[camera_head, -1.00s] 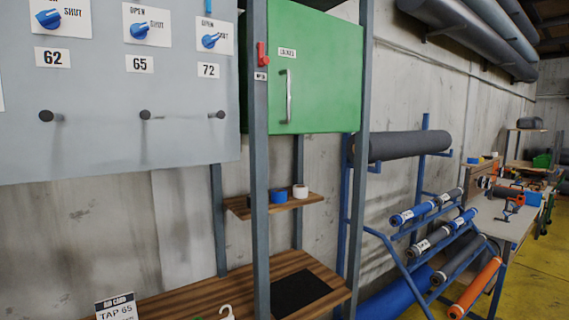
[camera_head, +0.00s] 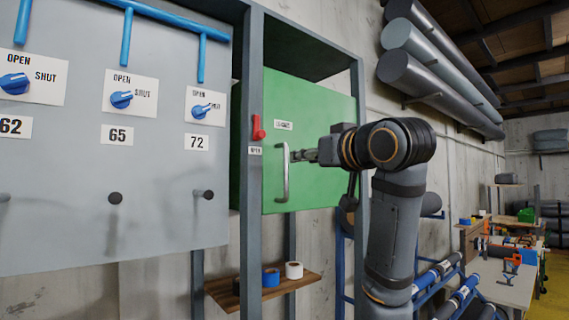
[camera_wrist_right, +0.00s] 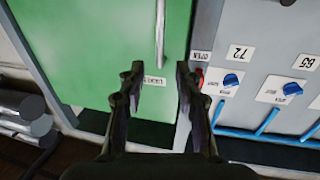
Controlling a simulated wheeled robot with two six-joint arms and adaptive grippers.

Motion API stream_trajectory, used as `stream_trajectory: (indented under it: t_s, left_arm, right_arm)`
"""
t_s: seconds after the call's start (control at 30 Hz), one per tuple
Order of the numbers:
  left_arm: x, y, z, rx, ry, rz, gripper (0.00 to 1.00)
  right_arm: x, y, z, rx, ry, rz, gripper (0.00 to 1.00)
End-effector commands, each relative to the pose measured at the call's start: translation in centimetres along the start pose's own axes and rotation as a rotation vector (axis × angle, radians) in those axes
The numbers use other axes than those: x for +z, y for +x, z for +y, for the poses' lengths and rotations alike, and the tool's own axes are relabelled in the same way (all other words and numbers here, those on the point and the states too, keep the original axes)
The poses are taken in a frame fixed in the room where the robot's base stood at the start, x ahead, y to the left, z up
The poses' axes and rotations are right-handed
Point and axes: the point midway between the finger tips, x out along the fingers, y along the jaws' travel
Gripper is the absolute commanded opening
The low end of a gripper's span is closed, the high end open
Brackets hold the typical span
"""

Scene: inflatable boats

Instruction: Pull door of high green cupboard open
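The green cupboard door (camera_head: 320,110) looks shut, set behind grey posts at upper middle. Its upright silver handle (camera_head: 283,172) is near the door's left edge. My right gripper (camera_head: 298,156) comes in from the right, its fingers close to the handle. In the right wrist view the gripper (camera_wrist_right: 159,75) is open, with the handle (camera_wrist_right: 160,35) ahead, roughly in line with the gap between the fingers. Contact cannot be made out. The door (camera_wrist_right: 95,50) fills the left of that view. My left gripper is not in view.
A red latch-like piece (camera_head: 258,128) sits on the grey post (camera_head: 250,220) left of the handle. A grey panel (camera_head: 60,200) with blue taps and pegs stands left. A shelf (camera_head: 225,290) with tape rolls is below. Large grey rolls (camera_head: 430,85) hang at upper right.

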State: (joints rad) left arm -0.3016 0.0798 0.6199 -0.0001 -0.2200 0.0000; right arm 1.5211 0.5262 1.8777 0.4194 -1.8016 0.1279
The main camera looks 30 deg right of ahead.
Motion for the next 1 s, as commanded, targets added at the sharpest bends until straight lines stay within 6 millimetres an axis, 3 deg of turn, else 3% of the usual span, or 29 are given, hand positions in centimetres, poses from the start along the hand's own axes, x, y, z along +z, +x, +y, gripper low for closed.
stream_trajectory:
  t_s: [0.17,0.5,0.9,1.0]
  left_arm:
    - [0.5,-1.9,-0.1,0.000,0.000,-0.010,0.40]
    - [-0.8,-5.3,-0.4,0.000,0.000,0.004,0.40]
    - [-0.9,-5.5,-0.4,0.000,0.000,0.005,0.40]
    - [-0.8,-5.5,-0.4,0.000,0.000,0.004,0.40]
  right_arm:
    - [-0.3,2.9,0.0,0.000,0.000,-0.008,0.34]
    - [-0.3,9.3,0.0,0.000,0.000,-0.004,0.34]
    - [0.1,10.4,0.0,0.000,0.000,-0.001,0.34]
    - [0.1,10.4,0.0,0.000,0.000,-0.001,0.20]
